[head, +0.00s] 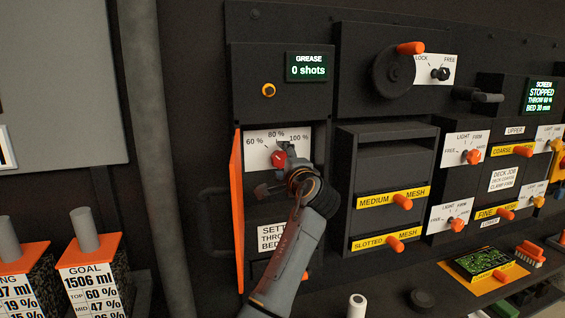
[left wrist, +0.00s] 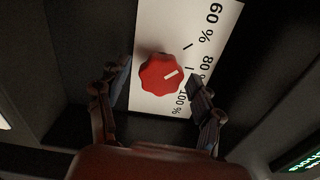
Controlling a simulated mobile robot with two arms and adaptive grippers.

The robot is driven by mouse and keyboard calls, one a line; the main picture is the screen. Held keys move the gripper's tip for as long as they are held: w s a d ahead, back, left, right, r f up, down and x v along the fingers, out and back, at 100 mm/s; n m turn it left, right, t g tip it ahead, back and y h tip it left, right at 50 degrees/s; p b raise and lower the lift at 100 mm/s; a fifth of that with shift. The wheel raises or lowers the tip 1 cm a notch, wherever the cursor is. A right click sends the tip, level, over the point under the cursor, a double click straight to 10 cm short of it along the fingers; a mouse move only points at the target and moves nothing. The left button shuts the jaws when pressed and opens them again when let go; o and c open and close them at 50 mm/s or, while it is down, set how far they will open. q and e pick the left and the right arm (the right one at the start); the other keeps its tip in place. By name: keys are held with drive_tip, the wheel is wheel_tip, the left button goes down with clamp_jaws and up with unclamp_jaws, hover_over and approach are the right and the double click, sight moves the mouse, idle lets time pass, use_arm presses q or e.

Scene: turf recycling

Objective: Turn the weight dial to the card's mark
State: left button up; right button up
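A red dial (head: 279,158) with a white pointer line sits on a white scale plate (head: 255,142) marked 60 %, 80 % and 100 %. In the left wrist view the dial (left wrist: 160,74) has its pointer turned roughly toward the 80 % mark. My left gripper (left wrist: 155,92) is open, its fingers apart with the dial seen between them; I cannot tell whether they touch it. In the head view my left gripper (head: 277,175) is in front of the plate's lower part. A white card (head: 269,238) starting "SETT" is partly hidden by my arm. No readable label says weight. My right gripper is out of view.
An orange panel edge (head: 237,205) stands left of the dial's bay. The status screen (head: 541,97) reads throw 60 %. The grease screen (head: 308,67) reads 0 shots. Mesh drawers with orange handles (head: 402,201) are to the right. A goal block (head: 87,283) stands lower left.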

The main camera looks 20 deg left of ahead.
use_arm(q)
drive_tip(key=v, duration=1.2)
drive_tip(key=shift+f, duration=0.1)
